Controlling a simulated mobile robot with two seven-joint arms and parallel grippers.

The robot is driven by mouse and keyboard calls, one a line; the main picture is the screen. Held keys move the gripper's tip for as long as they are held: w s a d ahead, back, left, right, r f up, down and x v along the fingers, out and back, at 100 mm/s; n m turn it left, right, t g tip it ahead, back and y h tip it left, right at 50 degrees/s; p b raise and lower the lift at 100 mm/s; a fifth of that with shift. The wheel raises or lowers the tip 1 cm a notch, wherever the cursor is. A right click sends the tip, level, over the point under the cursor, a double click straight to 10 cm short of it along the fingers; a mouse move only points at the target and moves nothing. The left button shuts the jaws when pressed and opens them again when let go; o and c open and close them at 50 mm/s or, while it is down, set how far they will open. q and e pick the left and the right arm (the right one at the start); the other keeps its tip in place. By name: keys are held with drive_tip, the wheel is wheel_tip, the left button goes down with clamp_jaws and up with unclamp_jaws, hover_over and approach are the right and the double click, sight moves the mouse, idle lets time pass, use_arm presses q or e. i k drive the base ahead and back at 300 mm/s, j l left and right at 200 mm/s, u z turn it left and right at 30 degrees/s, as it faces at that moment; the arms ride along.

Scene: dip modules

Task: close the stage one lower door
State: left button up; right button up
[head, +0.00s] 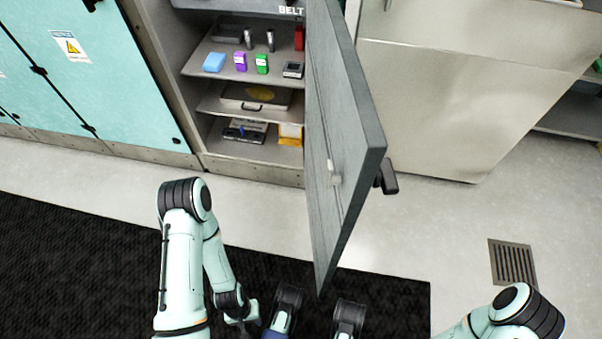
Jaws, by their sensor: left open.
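A tall grey door (345,130) stands wide open on the right side of an open cabinet, swung out toward me. A small pale latch piece (333,172) is on its inner face, and a black handle (386,178) sticks out past its free edge on the outer side. My left gripper (247,321) is low in the view, left of the door's lower corner and apart from it. It is open, small and partly hard to make out, with nothing seen in it. My right arm shows at the bottom right; its gripper is out of view.
The cabinet shelves (200,68) hold small boxes, dark cylinders, a case (255,97) and a yellow item. Closed teal doors (90,75) are at left, a large metal panel (450,100) at right. A black mat (80,270) and floor drain (512,262) lie in front.

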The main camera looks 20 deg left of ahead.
sight(344, 126)
drive_tip(key=l+u, duration=0.35)
drive_tip(key=i+l+u, duration=0.1)
drive_tip(key=u, duration=0.3)
drive_tip(key=l+u, duration=0.35)
drive_tip(key=k+l+u, duration=0.2)
drive_tip(key=k, duration=0.3)
drive_tip(key=l, duration=0.1)
